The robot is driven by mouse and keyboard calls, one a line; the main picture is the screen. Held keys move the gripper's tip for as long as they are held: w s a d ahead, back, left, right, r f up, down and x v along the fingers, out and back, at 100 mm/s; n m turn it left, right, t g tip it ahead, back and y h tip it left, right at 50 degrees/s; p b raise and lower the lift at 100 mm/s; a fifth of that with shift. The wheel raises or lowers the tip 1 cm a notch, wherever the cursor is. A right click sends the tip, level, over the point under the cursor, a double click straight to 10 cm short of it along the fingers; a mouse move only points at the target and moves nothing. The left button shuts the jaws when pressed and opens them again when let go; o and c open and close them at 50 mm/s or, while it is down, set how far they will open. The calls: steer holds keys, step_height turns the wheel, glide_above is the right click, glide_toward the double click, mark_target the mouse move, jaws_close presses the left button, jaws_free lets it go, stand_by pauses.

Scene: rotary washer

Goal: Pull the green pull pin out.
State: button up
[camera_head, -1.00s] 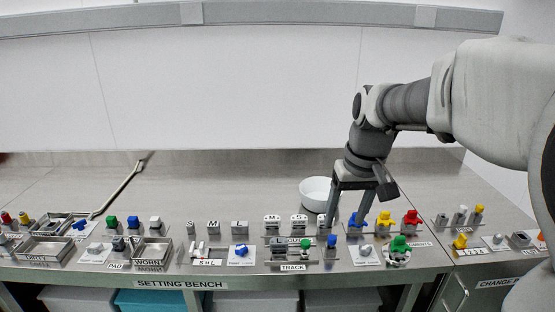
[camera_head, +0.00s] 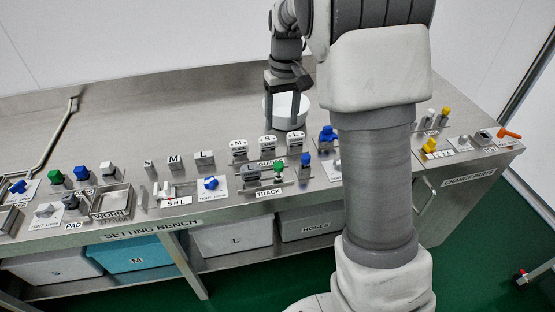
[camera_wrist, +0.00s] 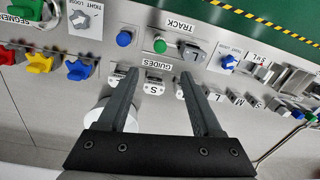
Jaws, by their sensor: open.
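A green round knob (camera_head: 278,168) stands on the TRACK fixture in the middle of the bench, between a grey block and a blue knob. It looks like the pull pin, and its shaft is hard to make out. It also shows in the wrist view (camera_wrist: 160,46), beyond my fingertips. My gripper (camera_head: 283,118) is open and empty, pointing down near the white bowl behind the GUIDES row. In the wrist view my gripper (camera_wrist: 157,75) has its fingers wide apart, with the S guide block between them. The fingers are apart from the green knob.
The GUIDES blocks (camera_head: 268,146) stand just behind the TRACK fixture. A blue knob (camera_head: 305,160) is close on its right. The white bowl (camera_head: 290,108) is by my fingers. My arm hides the bench's right part. The bench's back left is clear.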

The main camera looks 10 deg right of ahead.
mark_target(279, 164)
steer(key=f, duration=1)
steer(key=f+b, duration=0.1)
steer(key=f, duration=0.4)
steer(key=shift+a+f, duration=0.15)
steer(key=shift+a, duration=0.2)
steer(key=shift+c, duration=0.2)
jaws_close()
stand_by(0.4)
